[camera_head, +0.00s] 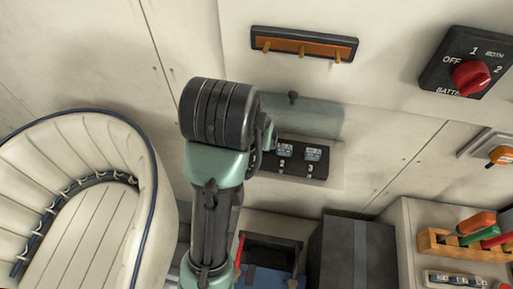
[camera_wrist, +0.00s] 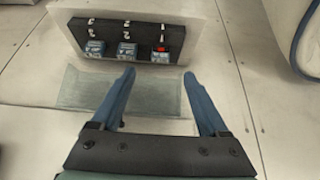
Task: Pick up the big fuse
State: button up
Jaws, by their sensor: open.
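A dark fuse panel (camera_head: 268,166) is set in the pale wall, with two blue-grey fuses, one (camera_head: 285,154) above the number 2 and one (camera_head: 313,154) above the number 3. My arm covers its left end. The wrist view shows three fuses in a row: a left one (camera_wrist: 95,48), a middle one (camera_wrist: 127,50) and a right one (camera_wrist: 160,54) with a red patch. I cannot tell which is the big fuse. My gripper (camera_wrist: 157,76) is open and empty, its blue fingertips apart and just below the row in the wrist view. The head view hides the fingers.
A clear cover (camera_head: 315,115) with a dark knob (camera_head: 292,96) stands raised above the panel. An orange hook rail (camera_head: 303,45) and battery switch (camera_head: 470,72) are on the wall. A grey box (camera_head: 350,255) and tool rack (camera_head: 440,240) stand lower right, a cushioned seat (camera_head: 150,200) left.

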aim_at(256, 152)
jog(key=x, duration=0.3)
jog(key=p+x, duration=0.1)
jog(key=x, duration=0.2)
jog(key=p+x, duration=0.1)
jog(key=x, duration=0.2)
jog(key=shift+w+r, duration=0.1)
jog(key=shift+w, duration=0.15)
grip_shut()
jog(key=shift+r, duration=0.1)
